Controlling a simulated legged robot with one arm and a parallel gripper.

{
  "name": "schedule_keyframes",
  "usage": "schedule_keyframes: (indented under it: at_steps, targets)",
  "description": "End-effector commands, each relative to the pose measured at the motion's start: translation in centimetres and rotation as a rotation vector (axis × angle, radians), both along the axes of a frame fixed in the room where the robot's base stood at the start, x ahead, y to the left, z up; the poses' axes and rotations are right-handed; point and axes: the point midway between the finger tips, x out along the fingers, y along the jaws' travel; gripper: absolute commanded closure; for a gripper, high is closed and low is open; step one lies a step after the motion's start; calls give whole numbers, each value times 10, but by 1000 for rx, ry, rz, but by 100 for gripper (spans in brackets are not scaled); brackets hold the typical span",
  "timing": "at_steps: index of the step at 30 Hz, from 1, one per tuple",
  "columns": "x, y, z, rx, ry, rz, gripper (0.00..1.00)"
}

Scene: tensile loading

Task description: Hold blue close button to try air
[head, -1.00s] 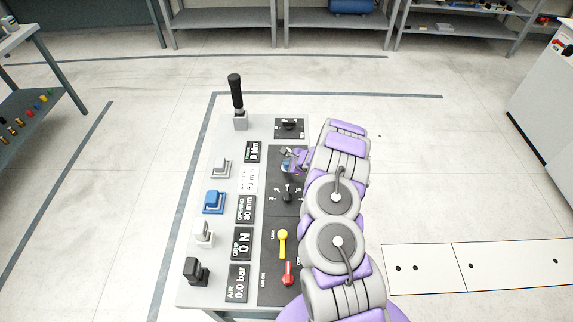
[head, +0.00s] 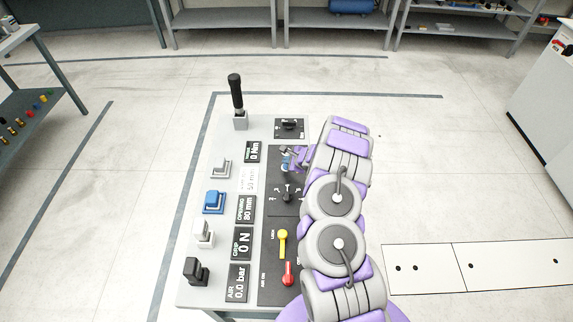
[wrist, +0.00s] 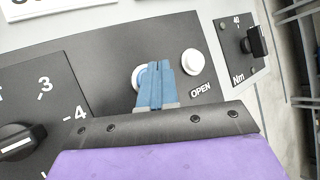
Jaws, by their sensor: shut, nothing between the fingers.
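The blue close button (wrist: 138,77) is in the wrist view, mostly hidden behind my fingers, with only its left edge and pale ring showing. My gripper (wrist: 158,68) is shut and empty, its blue fingertips overlapping the button in the picture. I cannot tell whether they touch it. A white button (wrist: 192,62) marked OPEN sits just right of the fingertips. In the head view my gripper (head: 288,160) is over the dark panel on the console's right side. The AIR display (head: 238,284) reads 0.0 bar, GRIP (head: 242,243) 0 N and OPENING (head: 246,209) 80 mm.
A numbered rotary knob (wrist: 22,142) lies left of the buttons and an Nm knob (wrist: 257,42) right.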

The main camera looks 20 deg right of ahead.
Motion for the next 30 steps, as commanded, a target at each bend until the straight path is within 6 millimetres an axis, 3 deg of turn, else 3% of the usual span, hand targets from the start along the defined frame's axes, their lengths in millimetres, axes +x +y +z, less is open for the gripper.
schedule_keyframes:
  at_steps: [1, 14, 30]
  targets:
    - [0, 1, -9, 0, -1, 0, 100]
    - [-1, 1, -6, 1, 1, 0, 100]
    - [-2, 1, 43, 0, 0, -2, 100]
